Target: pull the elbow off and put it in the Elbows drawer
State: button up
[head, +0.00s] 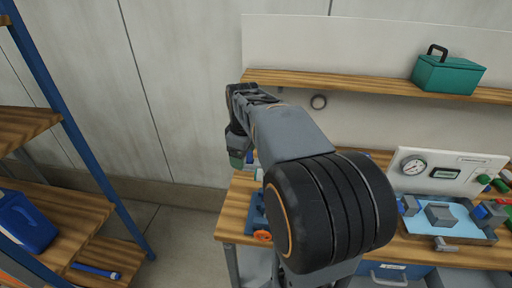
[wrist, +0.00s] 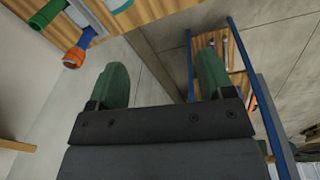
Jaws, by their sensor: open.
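My gripper (wrist: 163,80) is open and empty in the wrist view, its two green fingers apart with floor and wall beyond them. In the head view my gripper (head: 237,160) is at the bench's left end, partly hidden by my arm. I cannot pick out the elbow for certain. Grey and blue fittings (head: 440,214) sit in a light blue tray on the bench at the right. A blue drawer front (head: 393,273) with a handle and a pale label shows under the bench. The label is unreadable, so I cannot tell whether it is the Elbows drawer.
An orange-ended fitting (wrist: 74,57) and a green pipe (wrist: 47,14) show at the wrist view's upper left. A gauge panel (head: 445,172) stands behind the tray. A teal toolbox (head: 447,74) sits on the wall shelf. A blue-framed rack (head: 80,135) stands left, with open floor between.

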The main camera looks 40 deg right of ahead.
aim_at(257, 170)
jog(key=w+d+f+n+g, duration=0.1)
jog(key=w+d+f+n, duration=0.15)
jog(key=d, duration=0.45)
notch_tip(257, 170, down, 13)
jog(key=shift+w+a+p, duration=0.1)
jog(key=shift+w+p, duration=0.05)
jog(key=shift+p, duration=0.3)
jog(key=c, duration=1.3)
